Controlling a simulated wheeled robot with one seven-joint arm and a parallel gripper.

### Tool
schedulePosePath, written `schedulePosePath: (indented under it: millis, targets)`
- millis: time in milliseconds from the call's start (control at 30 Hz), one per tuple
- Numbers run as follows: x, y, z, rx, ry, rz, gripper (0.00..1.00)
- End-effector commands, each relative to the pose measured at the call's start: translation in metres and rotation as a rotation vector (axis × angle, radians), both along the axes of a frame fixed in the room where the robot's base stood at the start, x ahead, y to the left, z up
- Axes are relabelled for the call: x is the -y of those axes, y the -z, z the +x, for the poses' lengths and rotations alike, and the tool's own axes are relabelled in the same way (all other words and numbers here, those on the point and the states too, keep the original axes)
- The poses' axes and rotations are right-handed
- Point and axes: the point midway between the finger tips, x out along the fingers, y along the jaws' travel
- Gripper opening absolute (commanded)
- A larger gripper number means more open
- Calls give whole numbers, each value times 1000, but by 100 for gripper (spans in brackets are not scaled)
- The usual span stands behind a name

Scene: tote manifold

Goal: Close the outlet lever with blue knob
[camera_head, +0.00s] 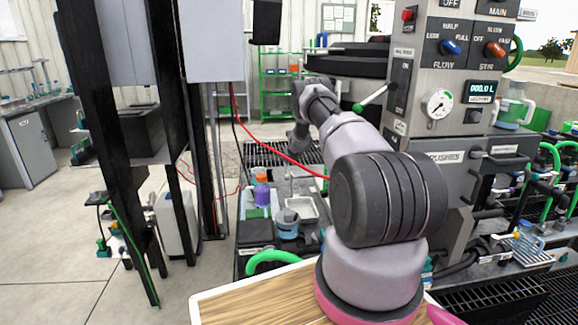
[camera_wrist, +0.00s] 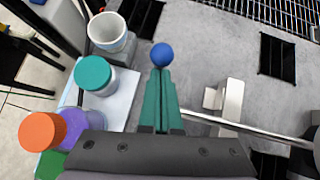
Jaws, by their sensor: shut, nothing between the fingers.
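In the wrist view, the blue knob (camera_wrist: 162,54) is a round ball just beyond my fingertips. My gripper (camera_wrist: 160,76) has green fingers, close together with nothing between them. I cannot tell whether they touch the knob. The stem under the knob is hidden by the fingers. A bare metal rod (camera_wrist: 245,128) runs from beside the fingers to the right; its left end is hidden, so I cannot tell how it joins the knob. In the head view, my arm hides my gripper, and I cannot make out the blue knob.
A teal-lidded jar (camera_wrist: 94,73), an orange-capped container (camera_wrist: 42,131) and an open white cup (camera_wrist: 107,33) stand left of my fingers. A metal bracket (camera_wrist: 226,98) stands to the right. In the head view, a green-knobbed lever (camera_head: 371,98) sticks out from the control panel (camera_head: 440,75).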

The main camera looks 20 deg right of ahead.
Motion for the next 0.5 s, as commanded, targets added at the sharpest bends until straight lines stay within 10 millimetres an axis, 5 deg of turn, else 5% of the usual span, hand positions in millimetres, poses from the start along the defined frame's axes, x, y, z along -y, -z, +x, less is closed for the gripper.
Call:
schedulePosePath:
  millis: [500]
  targets:
    - [10,14,36,5,-3,-5,0]
